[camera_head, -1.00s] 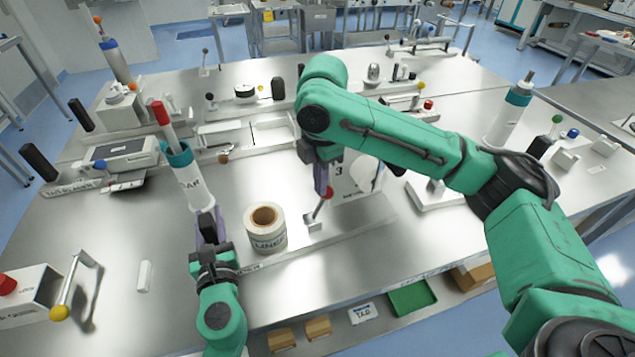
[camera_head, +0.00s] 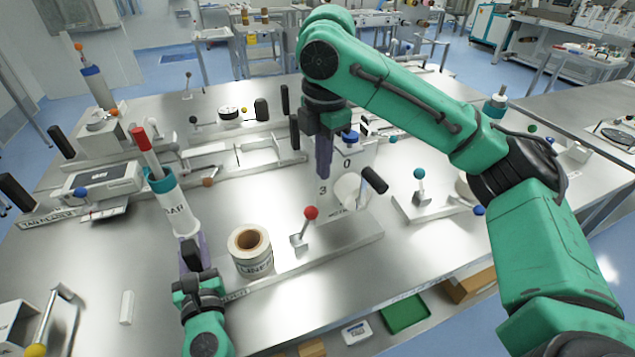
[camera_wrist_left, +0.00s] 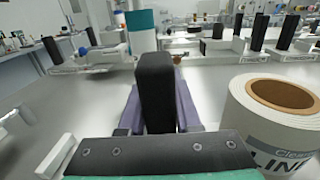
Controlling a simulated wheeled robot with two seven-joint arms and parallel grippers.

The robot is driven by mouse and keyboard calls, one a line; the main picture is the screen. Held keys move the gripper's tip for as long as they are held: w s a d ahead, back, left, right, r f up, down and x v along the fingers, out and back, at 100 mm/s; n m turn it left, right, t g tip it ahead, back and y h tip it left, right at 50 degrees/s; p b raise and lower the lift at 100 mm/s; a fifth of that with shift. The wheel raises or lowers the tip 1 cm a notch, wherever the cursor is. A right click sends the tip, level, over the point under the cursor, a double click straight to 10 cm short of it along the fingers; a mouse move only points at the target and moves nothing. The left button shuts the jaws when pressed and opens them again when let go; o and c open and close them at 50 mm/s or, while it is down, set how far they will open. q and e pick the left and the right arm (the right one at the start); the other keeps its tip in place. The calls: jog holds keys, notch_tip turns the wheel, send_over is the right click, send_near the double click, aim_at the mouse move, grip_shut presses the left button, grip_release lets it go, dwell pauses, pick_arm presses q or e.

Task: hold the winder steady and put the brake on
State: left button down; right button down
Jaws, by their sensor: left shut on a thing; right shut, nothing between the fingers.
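My left gripper (camera_head: 190,252) is shut on an upright black block or handle (camera_wrist_left: 155,92), in front of a white cylinder (camera_head: 174,205) with a teal collar and a red-tipped rod. I cannot tell if the block joins the cylinder. A red-knobbed lever (camera_head: 310,213), likely the brake, stands on a low metal base and leans right. My right gripper (camera_head: 322,174) is shut and empty, pointing down above and behind the lever, apart from it.
A LINER roll (camera_head: 250,252) stands right of my left gripper, and shows in the left wrist view (camera_wrist_left: 275,125). A teal-knobbed lever (camera_head: 419,174) stands to the right. A white device (camera_head: 98,188) is at left.

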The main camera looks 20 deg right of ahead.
pick_arm(q)
jog(key=shift+d+f+p, duration=0.1)
jog(key=shift+f+p, duration=0.15)
jog(key=shift+p, duration=0.2)
dwell(0.4)
jog(key=c, duration=0.8)
grip_release()
jog(key=shift+c, duration=0.2)
jog(key=o, duration=0.3)
jog(key=shift+w+d+r, duration=0.1)
jog(key=shift+w, duration=0.1)
jog(key=s, duration=1.2)
jog(key=shift+d, duration=0.35)
